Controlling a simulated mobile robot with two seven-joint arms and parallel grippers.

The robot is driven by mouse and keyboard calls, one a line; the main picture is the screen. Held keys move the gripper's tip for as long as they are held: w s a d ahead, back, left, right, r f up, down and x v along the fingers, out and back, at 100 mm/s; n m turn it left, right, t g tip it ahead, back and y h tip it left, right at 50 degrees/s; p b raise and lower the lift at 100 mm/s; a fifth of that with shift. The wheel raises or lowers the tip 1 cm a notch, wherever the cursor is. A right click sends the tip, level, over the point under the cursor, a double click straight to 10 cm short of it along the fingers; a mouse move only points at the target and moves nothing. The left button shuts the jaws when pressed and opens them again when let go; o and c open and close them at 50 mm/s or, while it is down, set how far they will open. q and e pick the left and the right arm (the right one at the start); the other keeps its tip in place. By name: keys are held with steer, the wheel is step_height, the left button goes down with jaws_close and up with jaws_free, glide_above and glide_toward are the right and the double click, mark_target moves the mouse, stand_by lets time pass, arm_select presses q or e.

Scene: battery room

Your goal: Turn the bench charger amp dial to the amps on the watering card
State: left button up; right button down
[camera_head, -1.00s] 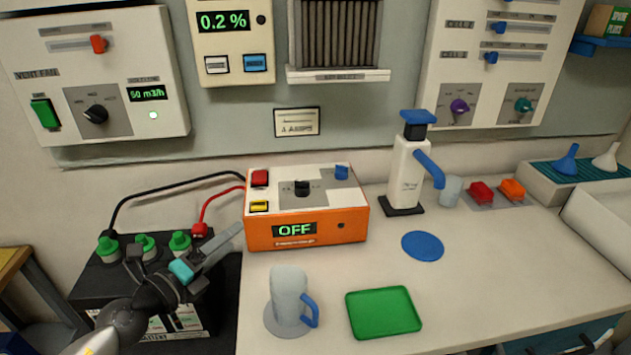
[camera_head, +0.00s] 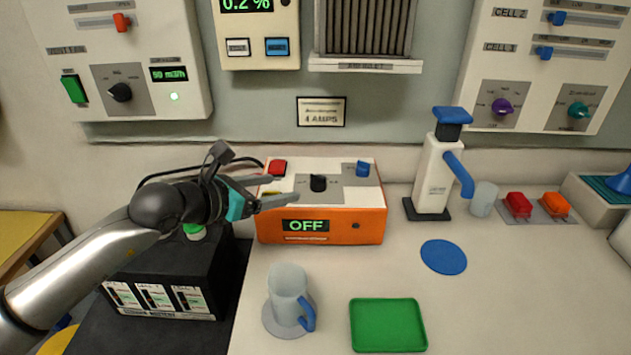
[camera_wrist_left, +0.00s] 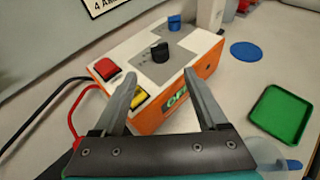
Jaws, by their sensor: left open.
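The bench charger (camera_head: 330,225) is an orange box with a white top, and its display reads OFF. On its top are a black dial (camera_head: 318,183), a blue knob (camera_head: 363,168) and a red button (camera_head: 277,167). The black dial (camera_wrist_left: 159,52) also shows in the left wrist view, beyond the fingertips. The card (camera_head: 321,112) on the wall above reads 4 AMPS; its upper lines are too small to read. My left gripper (camera_head: 288,190) is open and empty at the charger's left side, its fingers pointing toward the dial. The yellow button (camera_wrist_left: 139,95) shows between the fingers. My right gripper is not in view.
A black battery (camera_head: 170,285) stands left of the charger, with cables. A mug (camera_head: 288,290), green tray (camera_head: 388,325) and blue disc (camera_head: 443,257) lie in front. A white dispenser (camera_head: 433,180) stands to the right. Wall panels hang above.

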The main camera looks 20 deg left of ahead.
mark_target(316, 181)
arm_select(q)
steer(key=b+x, duration=0.1)
steer(key=x, duration=1.1)
steer(key=shift+w+f, duration=0.15)
steer(key=shift+w, duration=0.05)
jaws_close()
